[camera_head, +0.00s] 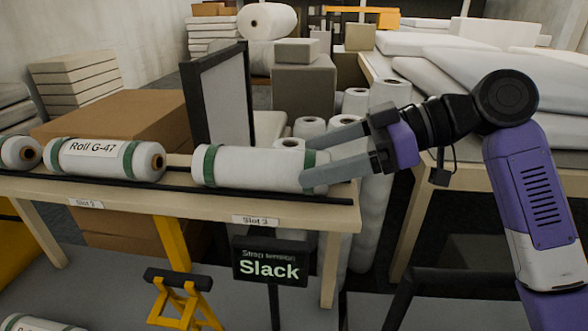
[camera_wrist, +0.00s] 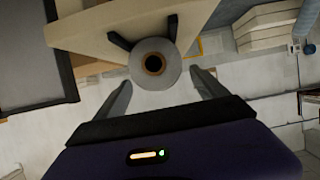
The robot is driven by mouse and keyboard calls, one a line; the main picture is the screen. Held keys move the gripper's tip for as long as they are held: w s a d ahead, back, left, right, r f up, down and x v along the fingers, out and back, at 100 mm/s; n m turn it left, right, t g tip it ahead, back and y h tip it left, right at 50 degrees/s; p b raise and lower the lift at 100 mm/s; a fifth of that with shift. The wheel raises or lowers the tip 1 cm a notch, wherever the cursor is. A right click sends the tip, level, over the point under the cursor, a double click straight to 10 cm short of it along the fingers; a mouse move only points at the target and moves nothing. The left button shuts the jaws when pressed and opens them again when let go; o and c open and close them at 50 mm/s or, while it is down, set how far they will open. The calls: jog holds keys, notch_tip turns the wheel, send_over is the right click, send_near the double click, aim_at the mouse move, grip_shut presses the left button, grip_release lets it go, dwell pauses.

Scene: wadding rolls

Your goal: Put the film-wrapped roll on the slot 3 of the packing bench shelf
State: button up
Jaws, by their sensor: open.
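A white roll (camera_head: 255,168) with green straps near both ends lies lengthwise at the right end of the packing bench shelf (camera_head: 300,212), above a slot label (camera_head: 255,221) whose number is hard to read. I cannot tell for sure that it is film-wrapped. My gripper (camera_head: 306,161) is open, its two fingers around the right end of this roll, one on the far side and one on the near side. In the wrist view, the roll's round end (camera_wrist: 153,63) with its brown core shows between the open fingers (camera_wrist: 160,88), with visible space beside it.
A roll marked G-47 (camera_head: 105,160) lies left of it on the shelf, with another roll (camera_head: 20,154) at the left edge. A dark rail (camera_head: 180,188) runs along the front. A sign reading Slack (camera_head: 269,263) stands below. A dark-framed panel (camera_head: 218,100) stands behind.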

jog(key=b+v, duration=0.1)
jog(key=v, duration=0.5)
jog(key=shift+d, duration=0.1)
